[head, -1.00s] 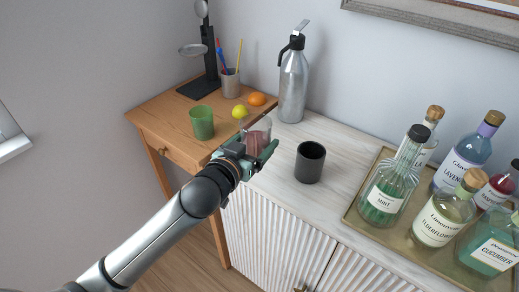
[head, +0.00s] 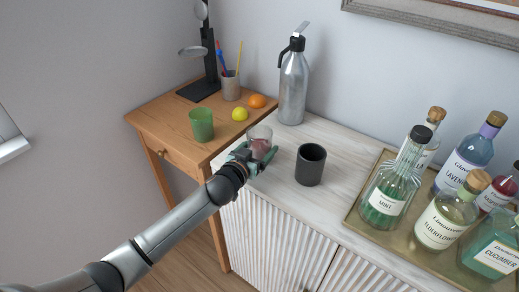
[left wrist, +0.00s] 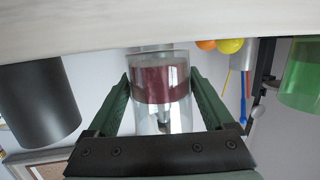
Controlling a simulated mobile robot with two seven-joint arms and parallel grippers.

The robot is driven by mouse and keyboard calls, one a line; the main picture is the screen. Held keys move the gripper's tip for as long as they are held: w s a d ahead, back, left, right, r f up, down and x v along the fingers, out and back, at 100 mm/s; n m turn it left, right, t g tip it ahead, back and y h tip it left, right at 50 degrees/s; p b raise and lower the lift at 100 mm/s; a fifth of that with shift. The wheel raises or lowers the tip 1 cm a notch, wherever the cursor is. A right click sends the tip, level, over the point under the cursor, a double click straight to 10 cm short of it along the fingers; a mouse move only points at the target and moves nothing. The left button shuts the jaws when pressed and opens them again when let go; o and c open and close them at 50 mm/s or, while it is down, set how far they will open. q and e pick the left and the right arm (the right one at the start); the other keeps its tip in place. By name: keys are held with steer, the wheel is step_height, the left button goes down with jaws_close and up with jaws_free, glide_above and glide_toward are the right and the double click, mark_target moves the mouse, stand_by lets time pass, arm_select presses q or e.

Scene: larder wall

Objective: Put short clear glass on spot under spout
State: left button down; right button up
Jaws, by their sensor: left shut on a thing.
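The short clear glass (head: 260,138) holds some dark red liquid. My left gripper (head: 257,157) is shut on it, one finger on each side, above the left part of the white sideboard. In the left wrist view, which is upside down, the glass (left wrist: 161,90) stands between the fingers (left wrist: 163,110) with its base close to the sideboard top; I cannot tell whether they touch. A silver siphon bottle (head: 293,88) with a black head and lever stands behind, against the wall. No marked spot shows under its spout. My right gripper is not in view.
A dark cup (head: 310,166) stands right of the glass. On the wooden table are a green tumbler (head: 201,124), a lemon (head: 240,113), an orange (head: 257,101) and a pen cup (head: 231,86). A tray (head: 352,212) of bottles is at right. Sideboard between glass and siphon is clear.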

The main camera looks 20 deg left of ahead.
arm_select(q)
steer(key=shift+f, duration=0.15)
steer(key=shift+f, duration=0.15)
jaws_free()
steer(key=shift+f, duration=0.1)
